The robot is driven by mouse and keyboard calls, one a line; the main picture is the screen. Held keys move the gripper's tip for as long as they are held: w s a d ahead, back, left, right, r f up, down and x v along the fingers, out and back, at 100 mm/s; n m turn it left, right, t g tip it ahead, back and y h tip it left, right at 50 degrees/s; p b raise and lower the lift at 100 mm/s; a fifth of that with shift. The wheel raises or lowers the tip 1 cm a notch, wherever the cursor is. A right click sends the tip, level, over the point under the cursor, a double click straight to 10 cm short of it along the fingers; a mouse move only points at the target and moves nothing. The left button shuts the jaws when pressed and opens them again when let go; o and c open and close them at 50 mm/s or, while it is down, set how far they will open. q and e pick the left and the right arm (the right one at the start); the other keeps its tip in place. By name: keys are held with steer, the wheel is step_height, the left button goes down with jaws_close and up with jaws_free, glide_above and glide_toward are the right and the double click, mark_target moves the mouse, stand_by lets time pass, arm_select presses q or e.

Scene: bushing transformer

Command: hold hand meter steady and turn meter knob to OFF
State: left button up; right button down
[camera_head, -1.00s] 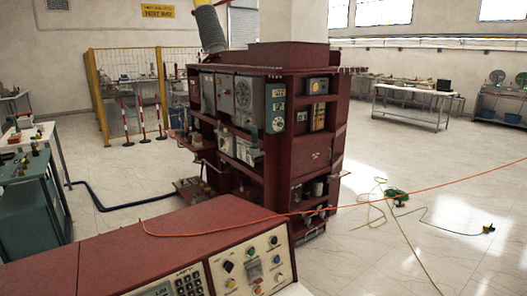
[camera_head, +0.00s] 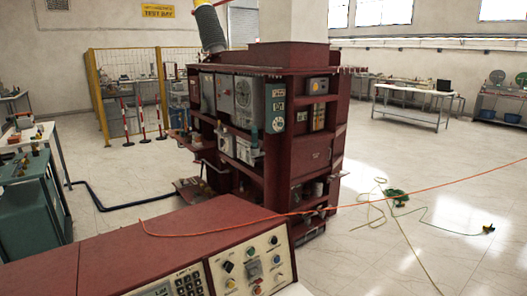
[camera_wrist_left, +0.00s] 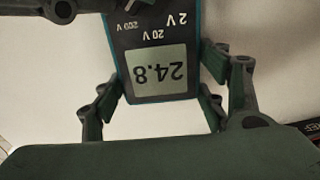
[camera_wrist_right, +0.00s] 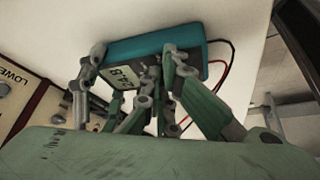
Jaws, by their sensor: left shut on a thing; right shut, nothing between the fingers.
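The hand meter (camera_wrist_left: 158,73) is a dark-faced box with teal edges. In the left wrist view it appears upside down, its display reading 24.8, with printed 2 V, 20 V and 200 V marks above. My left gripper (camera_wrist_left: 157,92) is shut on the meter, its fingers along both sides. In the right wrist view the meter (camera_wrist_right: 150,43) is tilted behind my right gripper (camera_wrist_right: 158,78), which is shut and empty close to the meter's face. The knob is mostly hidden by the fingers. Neither gripper shows in the head view.
Red and black leads (camera_wrist_right: 222,72) hang beside the meter. A red console (camera_head: 180,245) with knobs stands in front, and a panel (camera_wrist_right: 25,105) shows at left in the right wrist view. A red equipment cabinet (camera_head: 270,110) stands beyond; an orange cable (camera_head: 400,188) crosses.

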arm_select(q)
steer(key=shift+f, duration=0.1)
arm_select(e)
steer(key=shift+d, duration=0.15)
steer(key=shift+w+d, duration=0.15)
steer(key=shift+d, duration=0.1)
steer(key=shift+r, duration=0.15)
step_height(320, 180, up, 6)
steer(key=shift+f, duration=0.15)
stand_by(0.3)
arm_select(q)
steer(key=o, duration=1.6)
